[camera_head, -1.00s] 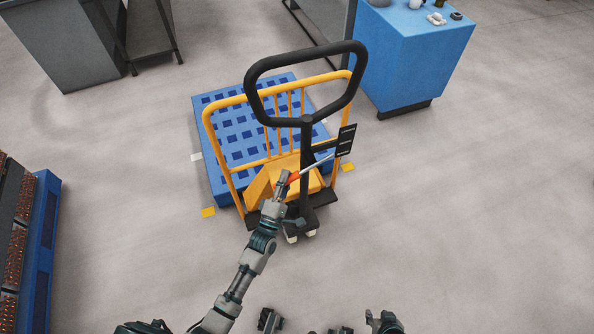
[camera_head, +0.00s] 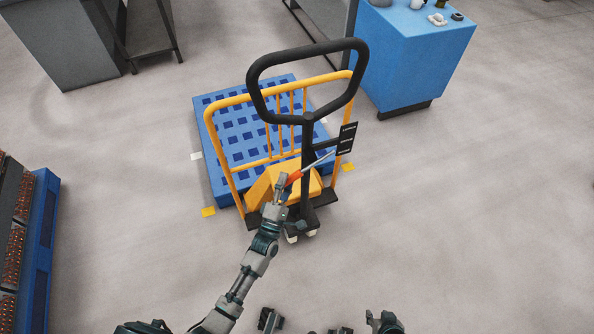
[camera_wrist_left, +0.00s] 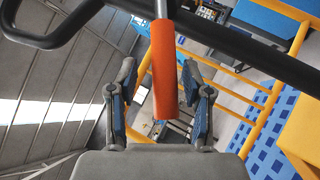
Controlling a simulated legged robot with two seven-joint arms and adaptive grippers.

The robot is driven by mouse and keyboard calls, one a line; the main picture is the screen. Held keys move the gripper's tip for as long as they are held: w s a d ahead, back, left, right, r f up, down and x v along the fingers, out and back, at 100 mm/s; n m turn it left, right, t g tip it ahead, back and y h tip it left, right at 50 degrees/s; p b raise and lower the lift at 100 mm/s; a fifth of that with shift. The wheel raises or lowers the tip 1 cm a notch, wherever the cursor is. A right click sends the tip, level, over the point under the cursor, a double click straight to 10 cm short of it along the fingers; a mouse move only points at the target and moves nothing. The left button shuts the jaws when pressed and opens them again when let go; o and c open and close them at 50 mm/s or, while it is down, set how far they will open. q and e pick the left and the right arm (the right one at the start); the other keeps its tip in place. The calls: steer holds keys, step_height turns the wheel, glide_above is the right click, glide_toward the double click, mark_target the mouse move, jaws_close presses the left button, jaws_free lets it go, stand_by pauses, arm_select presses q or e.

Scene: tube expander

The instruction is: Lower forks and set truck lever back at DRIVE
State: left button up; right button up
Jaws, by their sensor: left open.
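The yellow pallet truck (camera_head: 240,98) has a black loop handle (camera_head: 256,100) on a black mast. Its lever has a thin silver rod and an orange grip (camera_head: 294,177). The rod points up and right toward a black plate with white marks (camera_head: 347,138); the lettering is too small to read. My left gripper (camera_head: 282,183) is at the orange grip. In the left wrist view, the orange grip (camera_wrist_left: 163,70) lies between the spread fingers of my open left gripper (camera_wrist_left: 164,100). My right gripper (camera_head: 385,322) shows only partly at the bottom edge; its jaws are unclear.
A blue pallet (camera_head: 212,180) lies behind the truck's yellow frame. A blue cabinet (camera_head: 405,60) with small items stands at the back right, and a grey one (camera_head: 65,45) at the back left. Racks (camera_head: 40,245) stand at the left edge. The floor at right is clear.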

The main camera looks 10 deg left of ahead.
arm_select(q)
steer(key=shift+s+d+f, duration=0.1)
steer(key=shift+s+f, duration=0.1)
steer(key=shift+s, duration=0.3)
steer(key=shift+s+d+f, duration=0.1)
steer(key=shift+s+f, duration=0.05)
steer(key=shift+s, duration=0.35)
steer(key=shift+v, duration=2.15)
arm_select(e)
steer(key=shift+d, duration=0.25)
arm_select(q)
steer(key=shift+a, duration=0.2)
arm_select(e)
steer(key=shift+a, duration=0.15)
